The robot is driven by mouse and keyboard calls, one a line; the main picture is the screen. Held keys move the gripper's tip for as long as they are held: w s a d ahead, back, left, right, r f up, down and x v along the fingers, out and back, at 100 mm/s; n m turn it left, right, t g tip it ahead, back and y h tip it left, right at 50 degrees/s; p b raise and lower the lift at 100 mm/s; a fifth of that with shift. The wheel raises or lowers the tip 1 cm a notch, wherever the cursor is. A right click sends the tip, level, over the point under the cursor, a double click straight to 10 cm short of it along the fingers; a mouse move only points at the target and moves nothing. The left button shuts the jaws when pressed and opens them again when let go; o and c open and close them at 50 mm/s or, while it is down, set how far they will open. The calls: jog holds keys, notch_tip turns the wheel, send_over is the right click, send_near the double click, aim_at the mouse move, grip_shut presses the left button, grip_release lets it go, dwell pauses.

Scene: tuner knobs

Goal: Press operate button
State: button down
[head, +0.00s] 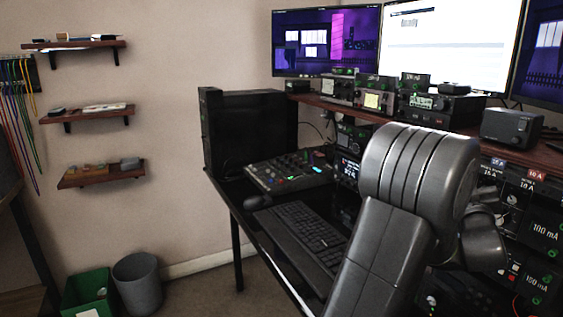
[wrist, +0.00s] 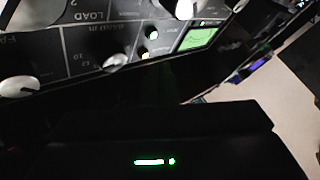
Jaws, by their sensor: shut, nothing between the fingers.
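The wrist view shows a tilted dark panel (wrist: 85,45) with pale round knobs, one of them a knob (wrist: 18,87) at the left, and printing that includes "LOAD". A lit green display (wrist: 197,38) sits at its right part, with small round lit spots (wrist: 152,34) beside it. I cannot read which control is the operate button. My gripper (wrist: 165,112) is the dark shape low in the wrist view, with a green light strip on it. It appears shut and empty, apart from the panel's knobs. In the head view my arm hides it.
A desk holds a keyboard (head: 305,236), a mouse (head: 257,202), a mixer-like console (head: 287,172) and a black computer case (head: 250,130). Radio units, including one with a display (head: 437,105), stand on the shelf under the monitors (head: 450,45). A rack of meters (head: 540,230) is at right.

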jog(key=s+a+b, duration=0.2)
jog(key=a+b, duration=0.1)
jog(key=a, duration=0.2)
jog(key=shift+s+a, duration=0.2)
jog(key=shift+s, duration=0.15)
dwell(0.4)
